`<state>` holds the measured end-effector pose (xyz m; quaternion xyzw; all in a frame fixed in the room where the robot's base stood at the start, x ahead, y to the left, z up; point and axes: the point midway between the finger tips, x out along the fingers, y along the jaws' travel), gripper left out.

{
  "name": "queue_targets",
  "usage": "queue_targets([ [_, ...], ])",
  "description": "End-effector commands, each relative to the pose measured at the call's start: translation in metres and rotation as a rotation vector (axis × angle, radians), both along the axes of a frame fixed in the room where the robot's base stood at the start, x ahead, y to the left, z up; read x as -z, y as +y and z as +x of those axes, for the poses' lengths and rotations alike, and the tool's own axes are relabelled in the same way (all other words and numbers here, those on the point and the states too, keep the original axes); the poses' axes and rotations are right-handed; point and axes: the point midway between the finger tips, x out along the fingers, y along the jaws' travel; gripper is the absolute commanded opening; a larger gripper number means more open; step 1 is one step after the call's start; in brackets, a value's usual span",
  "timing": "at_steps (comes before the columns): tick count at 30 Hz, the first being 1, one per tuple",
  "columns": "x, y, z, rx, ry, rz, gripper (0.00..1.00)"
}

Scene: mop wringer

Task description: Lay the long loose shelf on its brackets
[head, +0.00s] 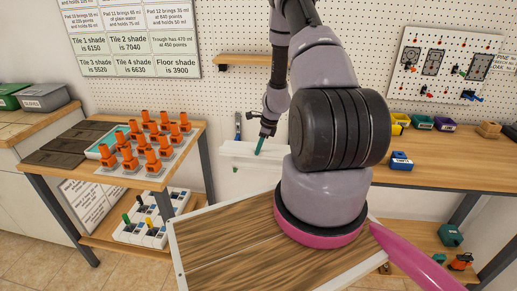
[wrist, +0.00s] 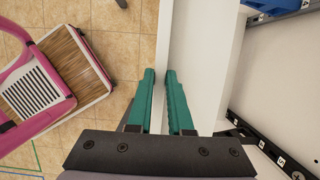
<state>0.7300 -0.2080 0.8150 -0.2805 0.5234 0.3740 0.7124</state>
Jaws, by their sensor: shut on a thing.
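A long white board (head: 240,155), which looks like the loose shelf, lies level in front of the pegboard wall in the head view. Its right part is hidden behind my arm. In the wrist view its pale edge (wrist: 168,35) runs up between my teal fingers. My gripper (head: 262,146) is shut on this edge, with one finger on each side, also in the wrist view (wrist: 160,75). Dark strips with small white labels (wrist: 258,143) lie right of the board in the wrist view. I cannot tell whether these are brackets or whether the board touches them.
A wooden wall shelf (head: 245,60) hangs above the board. A bench with orange-topped pieces (head: 150,140) stands left. A long workbench (head: 450,165) with small bins and a blue bin (head: 401,161) stands right. Tiled floor (wrist: 125,40) is open left of the board in the wrist view.

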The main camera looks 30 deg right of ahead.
Motion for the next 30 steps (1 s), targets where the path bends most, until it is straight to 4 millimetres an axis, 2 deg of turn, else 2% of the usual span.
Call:
queue_targets([
  [7,0.0,0.0,0.001,-0.003,0.005,0.003,0.0],
  [14,0.011,-0.004,0.007,-0.001,0.005,0.003,0.0],
  [30,0.013,-0.027,0.043,-0.002,0.002,0.003,0.0],
])
